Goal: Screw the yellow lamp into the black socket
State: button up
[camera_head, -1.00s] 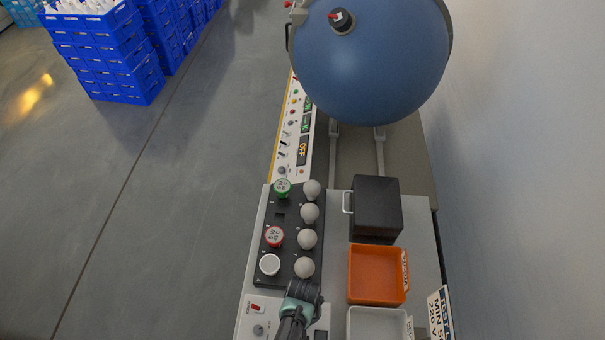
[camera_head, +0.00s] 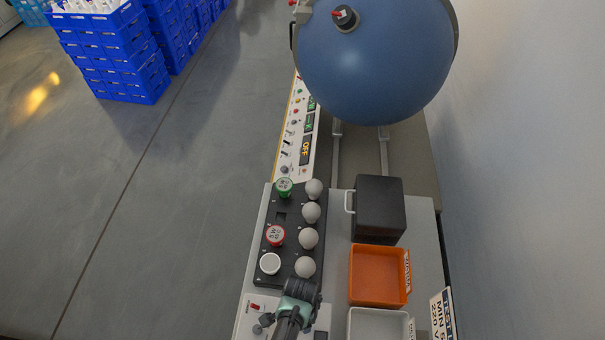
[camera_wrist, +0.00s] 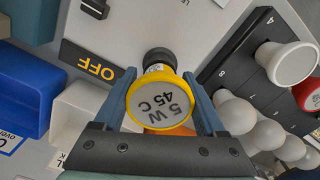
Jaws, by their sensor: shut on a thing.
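The lamp covers most of the joint, so I cannot tell how deep the base sits. In the head view my gripper (camera_head: 302,291) is at the near end of the bench and hides the lamp and socket.
A black board (camera_head: 291,230) with white bulbs and green, red and white lamps lies just beyond my gripper. An orange bin (camera_head: 377,276), a pale bin (camera_head: 378,325) and a black box (camera_head: 379,208) stand to the right. An "OFF" display (camera_wrist: 97,68) is beside the socket.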

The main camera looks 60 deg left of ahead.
jog(key=shift+w+a+r, duration=0.1)
jog(key=shift+a+r, duration=0.15)
jog(key=shift+a, duration=0.3)
jog(key=o, duration=1.1)
jog(key=shift+c, duration=0.2)
jog(key=shift+o, duration=1)
jog(key=shift+a, duration=0.1)
jog(key=shift+s+d+n, duration=0.25)
jog(key=shift+n, duration=0.45)
jog(key=n, duration=0.2)
jog(key=n+p, duration=0.1)
jog(key=shift+s+d+f+n, duration=0.1)
jog(key=shift+d+n, duration=0.05)
jog(key=shift+n, duration=0.25)
jog(key=n, duration=0.6)
jog(key=shift+s+d+p, duration=0.1)
jog(key=shift+d+p, duration=0.2)
jog(key=shift+p, duration=0.1)
jog(key=n, duration=0.4)
jog(key=n+p, duration=0.1)
jog(key=n, duration=0.1)
jog(key=shift+s+d+n, duration=0.15)
jog(key=shift+d+n, duration=0.1)
jog(key=shift+n, duration=0.15)
jog(key=n, duration=0.5)
jog(key=shift+s+d+f, duration=0.1)
jog(key=shift+s+d, duration=0.05)
jog(key=shift+d, duration=0.05)
